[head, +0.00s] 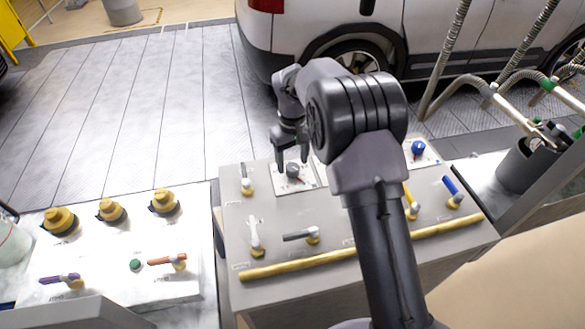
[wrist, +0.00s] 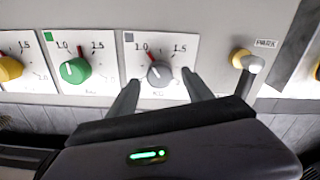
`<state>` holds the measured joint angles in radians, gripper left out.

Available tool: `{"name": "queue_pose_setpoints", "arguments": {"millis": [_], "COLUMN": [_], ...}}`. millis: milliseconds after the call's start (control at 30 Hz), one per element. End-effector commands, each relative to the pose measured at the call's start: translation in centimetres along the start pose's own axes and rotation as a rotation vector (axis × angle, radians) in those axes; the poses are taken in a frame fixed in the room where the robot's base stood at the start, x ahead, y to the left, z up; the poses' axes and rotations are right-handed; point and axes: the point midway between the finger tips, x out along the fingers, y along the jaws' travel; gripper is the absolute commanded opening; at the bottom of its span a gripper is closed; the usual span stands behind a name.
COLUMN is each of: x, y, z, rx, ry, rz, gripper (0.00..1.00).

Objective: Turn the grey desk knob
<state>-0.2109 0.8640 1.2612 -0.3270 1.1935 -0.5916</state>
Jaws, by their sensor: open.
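The grey desk knob (wrist: 159,73) sits on a white dial plate with a grey corner square. Its red pointer stands up and slightly left, near the 1.0 mark. In the head view the grey knob (head: 293,170) shows at the back left of the grey desk. My gripper (wrist: 158,82) is open, with one finger on each side of the knob in the wrist view. In the head view my gripper (head: 292,158) points down at the knob. I cannot tell whether the fingers touch it.
A green knob (wrist: 75,70) and a yellow knob (wrist: 9,69) sit left of it in the wrist view. A PARK lever (wrist: 246,61) is at right. A blue knob (head: 417,148) and several levers stand on the desk, with a yellow rail (head: 350,252) along its front.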

Motion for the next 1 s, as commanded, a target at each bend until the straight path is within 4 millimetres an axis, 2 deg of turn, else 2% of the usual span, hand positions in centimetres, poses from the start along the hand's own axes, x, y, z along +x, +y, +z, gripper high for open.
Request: {"name": "queue_pose_setpoints", "arguments": {"millis": [100, 400, 700, 1000], "x": [1.40, 1.60, 1.57, 1.53], "y": [0.00, 0.01, 0.00, 0.01], "z": [0.04, 0.01, 0.01, 0.00], "rx": [0.000, 0.000, 0.000, 0.038], "ry": [-0.001, 0.000, 0.000, 0.000], "rz": [0.000, 0.000, 0.000, 0.000], "gripper": [0.59, 0.59, 0.00, 0.00]}}
